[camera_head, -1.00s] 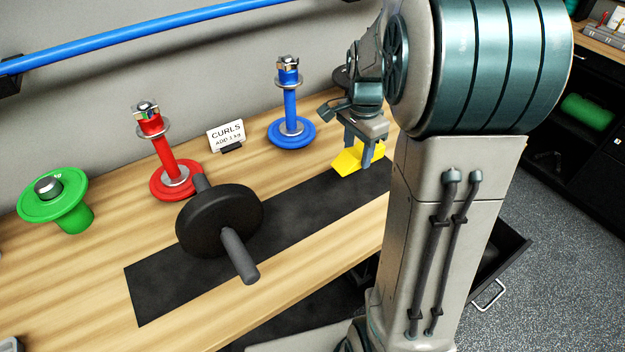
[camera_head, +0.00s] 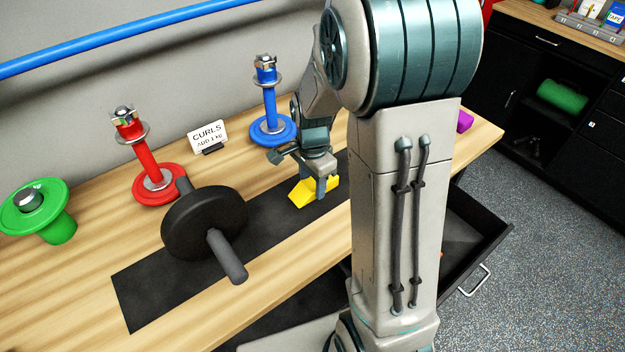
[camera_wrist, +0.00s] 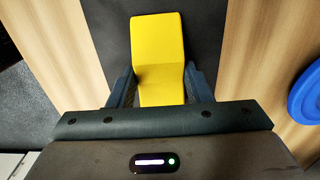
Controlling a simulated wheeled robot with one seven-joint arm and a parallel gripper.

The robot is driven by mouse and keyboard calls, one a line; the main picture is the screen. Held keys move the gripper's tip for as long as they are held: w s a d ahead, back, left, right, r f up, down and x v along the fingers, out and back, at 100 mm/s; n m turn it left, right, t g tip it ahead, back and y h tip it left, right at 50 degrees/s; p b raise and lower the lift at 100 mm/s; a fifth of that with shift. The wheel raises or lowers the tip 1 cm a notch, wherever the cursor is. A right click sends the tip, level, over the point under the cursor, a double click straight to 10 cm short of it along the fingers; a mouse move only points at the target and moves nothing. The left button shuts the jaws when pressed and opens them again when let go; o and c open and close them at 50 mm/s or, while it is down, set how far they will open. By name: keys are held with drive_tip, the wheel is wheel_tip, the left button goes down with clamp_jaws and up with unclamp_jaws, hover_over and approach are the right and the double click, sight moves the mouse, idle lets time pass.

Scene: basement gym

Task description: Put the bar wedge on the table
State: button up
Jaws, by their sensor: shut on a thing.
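The yellow bar wedge (camera_head: 304,193) is at the far part of the black mat (camera_head: 150,290) on the wooden table (camera_head: 90,255). My gripper (camera_head: 324,188) points down and is shut on the wedge. In the wrist view the wedge (camera_wrist: 158,50) sits between the two fingers (camera_wrist: 158,88), which touch its sides, and its sloped end reaches out beyond them. The mat shows right beneath it. I cannot tell whether the wedge rests on the mat or is slightly above it.
A drawer (camera_head: 480,235) hangs open at the right. A blue rail (camera_head: 120,42) runs above.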

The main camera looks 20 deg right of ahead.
sight(313, 182)
drive_tip(key=shift+f, duration=0.1)
drive_tip(key=o, duration=1.1)
drive_tip(key=shift+c, duration=0.2)
wheel_tip(313, 182, up, 12)
drive_tip(key=s+a+r+n+t, duration=0.1)
drive_tip(key=s+a+n+t, duration=0.2)
drive_tip(key=s+n, duration=1.1)
drive_tip(key=shift+s, duration=0.5)
